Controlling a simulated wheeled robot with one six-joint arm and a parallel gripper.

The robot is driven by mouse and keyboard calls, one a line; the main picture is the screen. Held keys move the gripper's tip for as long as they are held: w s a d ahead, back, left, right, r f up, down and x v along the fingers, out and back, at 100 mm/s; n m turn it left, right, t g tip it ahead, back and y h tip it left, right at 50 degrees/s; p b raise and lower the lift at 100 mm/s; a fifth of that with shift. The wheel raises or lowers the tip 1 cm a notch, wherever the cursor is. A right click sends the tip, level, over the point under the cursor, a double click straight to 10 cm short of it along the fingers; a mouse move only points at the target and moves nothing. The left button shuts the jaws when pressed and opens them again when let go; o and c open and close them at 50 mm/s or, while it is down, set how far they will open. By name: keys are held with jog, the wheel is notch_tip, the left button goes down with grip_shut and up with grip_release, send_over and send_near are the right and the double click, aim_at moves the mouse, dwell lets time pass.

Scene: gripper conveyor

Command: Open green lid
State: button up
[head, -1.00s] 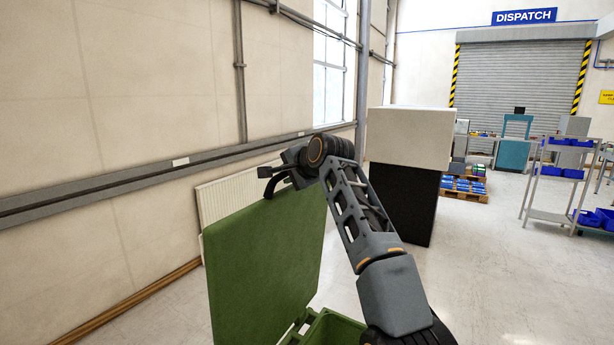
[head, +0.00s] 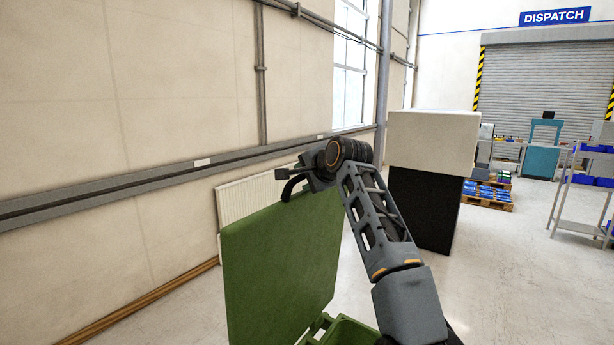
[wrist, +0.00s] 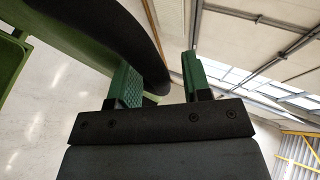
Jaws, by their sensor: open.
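The green lid (head: 278,265) stands raised, nearly upright, in the head view. The green bin body (head: 345,330) shows only partly at the bottom edge. A black curved bar (head: 291,186) is at the lid's top edge. My gripper (head: 288,178) is at this top edge. In the wrist view my gripper (wrist: 157,68) is open, with its two green-padded fingers apart. The black curved bar (wrist: 125,35) runs beside the left finger there, and green lid or bin parts (wrist: 12,60) show at the left. Whether the finger touches the bar cannot be told.
A beige wall with a grey rail (head: 130,190) and a white radiator (head: 240,200) is behind the lid. A black and white cabinet (head: 425,190) stands to the right. A shelf trolley (head: 580,190) is farther right. Open floor (head: 510,280) lies at the right.

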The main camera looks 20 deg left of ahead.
jog(key=b+v, duration=0.4)
jog(key=v, duration=0.9)
jog(key=shift+s+d+r+b, duration=0.2)
jog(key=shift+s+d+b, duration=0.05)
jog(key=shift+s+b, duration=0.1)
jog(key=shift+c, duration=0.2)
